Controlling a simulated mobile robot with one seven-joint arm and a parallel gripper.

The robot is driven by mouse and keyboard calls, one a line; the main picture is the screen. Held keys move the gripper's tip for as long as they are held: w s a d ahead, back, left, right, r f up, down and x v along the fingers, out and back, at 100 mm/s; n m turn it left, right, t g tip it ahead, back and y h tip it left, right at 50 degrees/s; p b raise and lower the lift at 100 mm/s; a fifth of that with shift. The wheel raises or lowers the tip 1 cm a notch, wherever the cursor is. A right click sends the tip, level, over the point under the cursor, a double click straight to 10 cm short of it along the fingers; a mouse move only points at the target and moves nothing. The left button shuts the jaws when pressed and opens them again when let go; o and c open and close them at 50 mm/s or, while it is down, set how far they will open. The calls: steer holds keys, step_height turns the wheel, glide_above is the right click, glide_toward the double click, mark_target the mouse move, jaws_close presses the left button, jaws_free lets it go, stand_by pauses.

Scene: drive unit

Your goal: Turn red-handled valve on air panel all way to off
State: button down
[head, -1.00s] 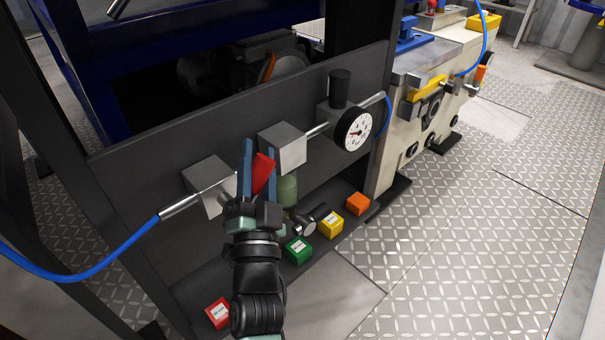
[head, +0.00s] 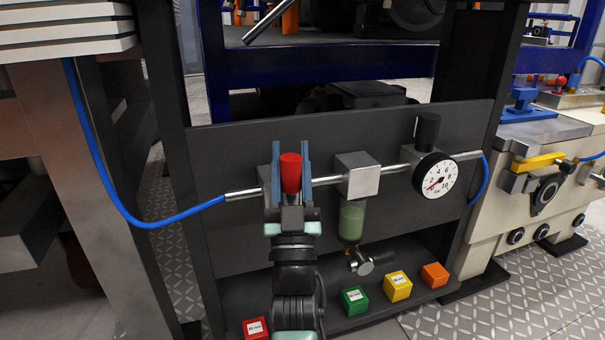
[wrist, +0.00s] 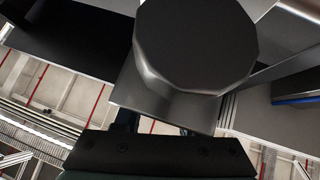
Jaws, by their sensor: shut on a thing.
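The red valve handle (head: 290,174) stands upright in the head view, between the blue fingers of my gripper (head: 291,160). My gripper is shut on the handle from the front. The valve's grey block (head: 264,176) sits behind the fingers at the left of the dark air panel (head: 235,243) and is partly hidden by them. A silver pipe (head: 243,194) enters from the left. In the wrist view, a large dark round shape (wrist: 195,45) fills the upper middle; I cannot tell what part it is. The handle is not recognisable there.
A second grey block (head: 357,180) with a greenish bowl (head: 351,219) and a pressure gauge (head: 435,176) stand to the right. Below are red (head: 256,328), green (head: 354,300), yellow (head: 397,286) and orange (head: 434,275) blocks. A blue hose (head: 150,222) hangs at left.

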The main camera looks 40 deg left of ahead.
steer(key=shift+s+r+n+g+y, duration=0.1)
steer(key=shift+n+g+y, duration=0.25)
steer(key=shift+n, duration=0.25)
steer(key=shift+c, duration=2.4)
jaws_free()
steer(key=p+v, duration=0.4)
steer(key=v, duration=0.9)
steer(key=shift+p, duration=0.3)
steer(key=shift+a, duration=0.1)
